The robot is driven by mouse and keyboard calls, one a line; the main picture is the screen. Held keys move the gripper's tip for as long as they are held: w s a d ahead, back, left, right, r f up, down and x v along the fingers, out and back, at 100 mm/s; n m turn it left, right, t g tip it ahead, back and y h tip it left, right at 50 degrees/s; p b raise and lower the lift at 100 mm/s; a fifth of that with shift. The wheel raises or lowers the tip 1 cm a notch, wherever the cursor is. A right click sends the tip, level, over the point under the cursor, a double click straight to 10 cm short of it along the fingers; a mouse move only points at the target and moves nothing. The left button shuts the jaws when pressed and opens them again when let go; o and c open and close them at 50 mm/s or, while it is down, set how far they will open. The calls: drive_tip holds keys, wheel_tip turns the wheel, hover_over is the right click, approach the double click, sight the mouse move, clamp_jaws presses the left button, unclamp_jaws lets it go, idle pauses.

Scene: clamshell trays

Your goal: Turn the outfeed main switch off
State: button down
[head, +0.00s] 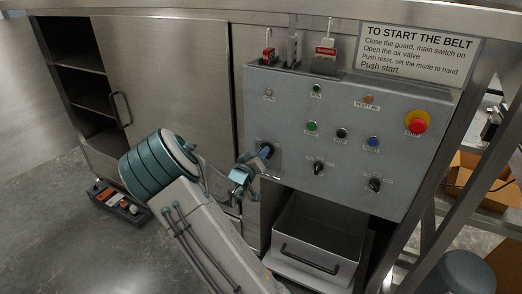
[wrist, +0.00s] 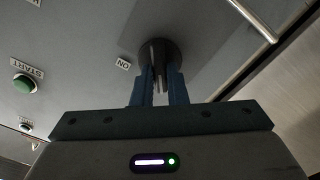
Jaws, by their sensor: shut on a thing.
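A black rotary switch (wrist: 158,50) sits on the grey control panel (head: 340,95), at its lower left in the head view. A small ON label (wrist: 123,64) is beside the switch in the wrist view; no other name for it can be read. My gripper (wrist: 160,78) is shut on the switch's handle, with one blue finger on each side. In the head view my gripper (head: 264,153) is against the panel and hides most of the switch. The handle lies in line with the fingers; its exact setting is hard to tell.
Two more black knobs (head: 318,167) and (head: 375,184) are to the right. A green button (head: 312,127) and a red emergency stop (head: 418,122) are on the panel. A metal drawer (head: 312,250) is below.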

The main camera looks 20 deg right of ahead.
drive_tip(key=shift+f+n+p, duration=0.1)
drive_tip(key=shift+n+p, duration=0.2)
drive_tip(key=shift+n, duration=0.4)
drive_tip(key=shift+s+f, duration=0.1)
drive_tip(key=c, duration=1.4)
unclamp_jaws()
drive_tip(key=shift+d, duration=0.1)
drive_tip(key=shift+c, duration=0.2)
drive_tip(key=b+v, duration=0.1)
drive_tip(key=v, duration=1.2)
drive_tip(key=shift+s+a+b, duration=0.2)
drive_tip(key=shift+a+b, duration=0.1)
drive_tip(key=shift+a, duration=0.05)
